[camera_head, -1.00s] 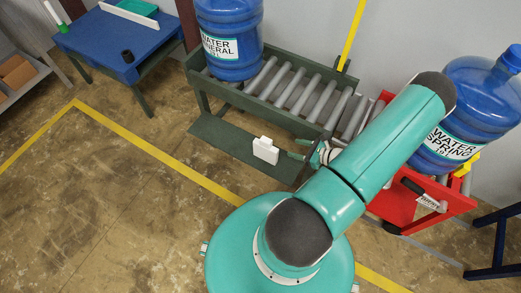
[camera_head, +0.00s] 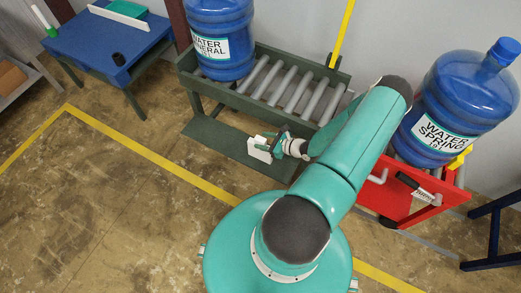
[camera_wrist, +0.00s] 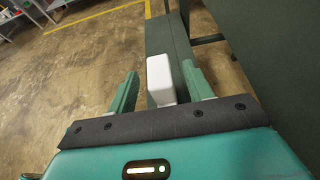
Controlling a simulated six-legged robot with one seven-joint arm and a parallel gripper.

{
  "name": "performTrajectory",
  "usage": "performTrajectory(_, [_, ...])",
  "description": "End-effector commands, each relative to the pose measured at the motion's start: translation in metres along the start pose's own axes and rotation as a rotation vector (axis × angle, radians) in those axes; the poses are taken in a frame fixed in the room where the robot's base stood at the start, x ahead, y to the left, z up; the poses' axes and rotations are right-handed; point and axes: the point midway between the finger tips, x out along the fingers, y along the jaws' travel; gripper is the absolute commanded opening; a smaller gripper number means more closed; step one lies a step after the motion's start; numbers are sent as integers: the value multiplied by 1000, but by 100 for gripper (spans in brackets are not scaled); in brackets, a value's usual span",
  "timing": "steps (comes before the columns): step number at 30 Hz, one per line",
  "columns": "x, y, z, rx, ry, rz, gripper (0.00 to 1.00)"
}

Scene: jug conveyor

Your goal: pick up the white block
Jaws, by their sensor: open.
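The white block (camera_head: 259,149) stands upright on the low dark green ledge in front of the roller conveyor. My gripper (camera_head: 272,147) is right beside it, on its right side in the head view. The jaws are open. The lower near end of the block is partly hidden by my gripper's dark plate.
The green roller conveyor (camera_head: 243,104) stands behind the block, with a blue water jug (camera_head: 217,70) on its left end. Another jug (camera_head: 455,110) stands on a red cart (camera_head: 400,200) at right. A blue table (camera_head: 108,45) is at far left. Floor left is clear.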

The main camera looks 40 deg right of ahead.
Motion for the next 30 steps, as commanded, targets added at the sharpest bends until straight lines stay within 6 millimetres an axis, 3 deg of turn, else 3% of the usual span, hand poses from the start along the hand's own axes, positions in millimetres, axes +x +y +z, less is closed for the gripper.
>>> performTrajectory(7, [4, 0, 0, 0, 1, 0, 51])
performTrajectory(15, [4, 0, 0, 0, 1, 0, 0])
performTrajectory(30, [1, -1, 6, -1, -1, -1, 0])
